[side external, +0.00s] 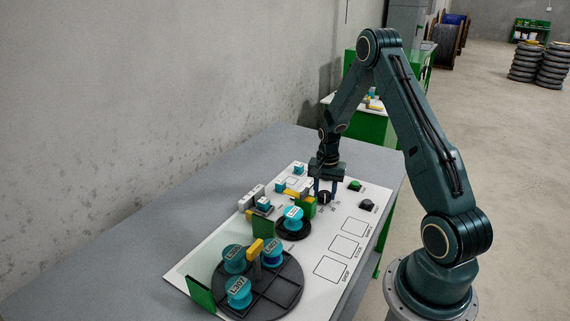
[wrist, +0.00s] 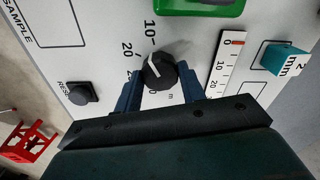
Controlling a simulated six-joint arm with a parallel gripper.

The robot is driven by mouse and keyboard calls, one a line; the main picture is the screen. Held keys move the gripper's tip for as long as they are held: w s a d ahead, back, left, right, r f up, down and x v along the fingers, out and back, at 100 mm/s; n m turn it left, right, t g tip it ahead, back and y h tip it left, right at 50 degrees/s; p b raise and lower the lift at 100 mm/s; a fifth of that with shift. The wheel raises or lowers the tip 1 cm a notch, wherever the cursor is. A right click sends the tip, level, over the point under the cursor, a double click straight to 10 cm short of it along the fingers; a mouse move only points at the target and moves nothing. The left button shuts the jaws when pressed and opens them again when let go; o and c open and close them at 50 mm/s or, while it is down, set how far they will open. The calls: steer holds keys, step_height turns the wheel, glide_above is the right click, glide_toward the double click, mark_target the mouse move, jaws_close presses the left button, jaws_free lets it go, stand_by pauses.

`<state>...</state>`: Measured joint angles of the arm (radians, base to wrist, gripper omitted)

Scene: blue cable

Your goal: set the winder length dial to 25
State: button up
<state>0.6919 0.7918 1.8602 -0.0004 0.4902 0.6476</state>
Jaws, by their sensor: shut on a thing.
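The winder length dial (wrist: 160,71) is a round black knob with a white pointer line, on a white panel. In the wrist view its pointer faces up and left, roughly toward the printed 20. The labels 10 and 20 are readable; a label below 20 is partly covered by a finger. My gripper (wrist: 163,83) has its two blue fingers on either side of the knob and is shut on it. In the side view my gripper (side external: 326,187) reaches down over the dial (side external: 324,198) at the far part of the panel.
A black RESET button (wrist: 82,94) lies left of the dial, and a green part (wrist: 200,5) is above it. A scale with a teal 2 mm block (wrist: 285,58) is to the right. In the side view, teal spools (side external: 239,291) sit on a dark turntable (side external: 290,298) nearer the camera.

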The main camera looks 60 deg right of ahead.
mark_target(325, 193)
steer(key=n, duration=0.4)
steer(key=shift+n, duration=0.3)
steer(key=n, duration=1.2)
steer(key=shift+n, duration=0.3)
steer(key=o, duration=1)
steer(key=shift+r, duration=0.2)
step_height(325, 193, up, 14)
steer(key=shift+f, duration=0.25)
